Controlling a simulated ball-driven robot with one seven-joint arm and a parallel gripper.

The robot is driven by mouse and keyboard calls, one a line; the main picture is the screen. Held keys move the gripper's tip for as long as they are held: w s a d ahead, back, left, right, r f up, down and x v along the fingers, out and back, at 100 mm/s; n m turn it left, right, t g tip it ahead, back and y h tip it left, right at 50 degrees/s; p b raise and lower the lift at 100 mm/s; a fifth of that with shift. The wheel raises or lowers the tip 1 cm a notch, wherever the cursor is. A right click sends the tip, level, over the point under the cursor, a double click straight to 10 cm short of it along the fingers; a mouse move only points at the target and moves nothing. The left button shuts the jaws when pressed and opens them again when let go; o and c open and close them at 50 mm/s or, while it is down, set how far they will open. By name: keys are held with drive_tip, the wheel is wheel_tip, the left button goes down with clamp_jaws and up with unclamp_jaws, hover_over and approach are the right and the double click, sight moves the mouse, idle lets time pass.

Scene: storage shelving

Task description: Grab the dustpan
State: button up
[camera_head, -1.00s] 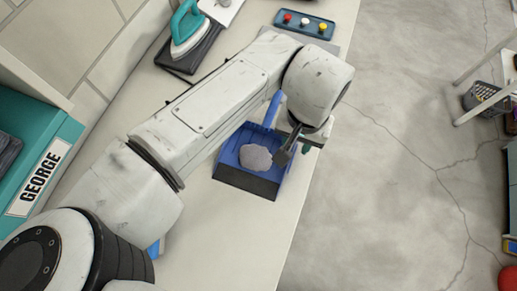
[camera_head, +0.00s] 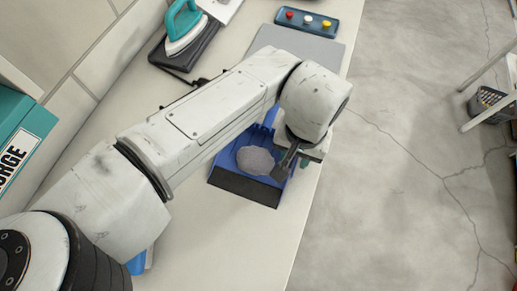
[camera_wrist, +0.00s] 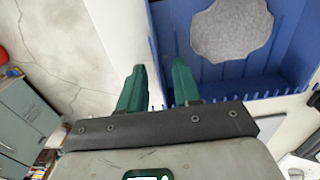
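The blue dustpan (camera_head: 226,160) lies on the bench below my arm, with a dark front lip and a grey, flat lump (camera_head: 256,160) in it. My arm hides most of its handle. My gripper (camera_head: 302,160) is at the dustpan's right side in the head view. In the wrist view, my gripper (camera_wrist: 158,66) has two green fingers spread apart with nothing clamped between them. The dustpan (camera_wrist: 225,72) fills the upper right there, and its side wall appears in line with the finger gap. I cannot tell the height between them.
A teal iron (camera_head: 183,28) stands on a dark pad at the back left. A blue tray (camera_head: 306,21) with coloured knobs and a grey board (camera_head: 297,43) lie at the back. The bench's right edge is close to my gripper, with open floor beyond.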

drive_tip(key=shift+c, duration=0.3)
clamp_jaws()
drive_tip(key=shift+r, duration=0.1)
